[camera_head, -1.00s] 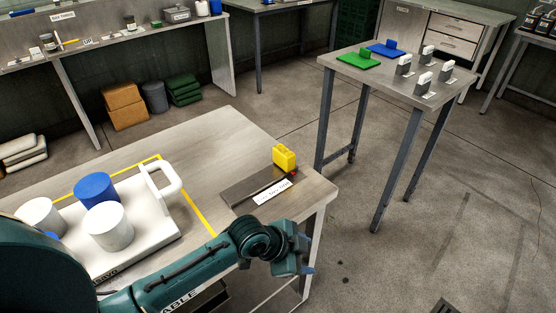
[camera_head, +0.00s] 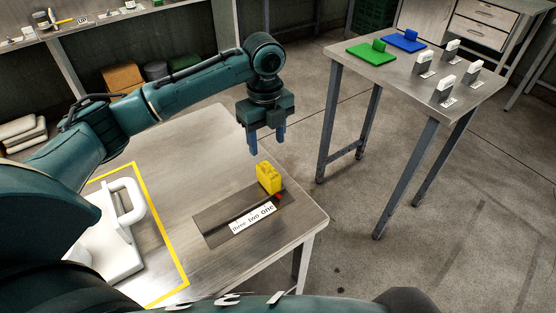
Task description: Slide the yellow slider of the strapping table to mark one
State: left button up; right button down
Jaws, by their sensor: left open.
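The yellow slider (camera_head: 269,178) is a small block at the right, far end of a dark track plate (camera_head: 215,230) on the strapping table (camera_head: 190,150). A white label (camera_head: 253,219) on the plate reads "three two one" from left to right. A small red mark (camera_head: 279,196) shows beside the slider, near the word "one". My left gripper (camera_head: 267,144) is open and points down, above and just behind the slider, apart from it. The gripper holds nothing. My right gripper is not in view.
A white handled tray (camera_head: 103,250) stands inside a yellow taped outline (camera_head: 160,222) at the left of the table. A separate table (camera_head: 400,75) at the right holds a green piece (camera_head: 372,50), a blue piece (camera_head: 402,41) and several white-topped blocks. Floor lies between the tables.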

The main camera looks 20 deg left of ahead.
aim_at(268, 170)
pick_arm(q)
jog(key=shift+w+f, duration=0.25)
jog(key=f, duration=0.5)
jog(key=shift+s+f, duration=0.3)
jog(key=shift+s, duration=0.05)
notch_tip(268, 170, down, 6)
jog(key=shift+r, duration=0.15)
jog(key=shift+w+f, duration=0.1)
jog(key=shift+f, duration=0.45)
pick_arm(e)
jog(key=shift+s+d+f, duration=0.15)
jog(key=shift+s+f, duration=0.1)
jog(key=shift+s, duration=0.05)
pick_arm(q)
jog(key=shift+c, duration=0.4)
jog(key=c, duration=0.5)
grip_shut()
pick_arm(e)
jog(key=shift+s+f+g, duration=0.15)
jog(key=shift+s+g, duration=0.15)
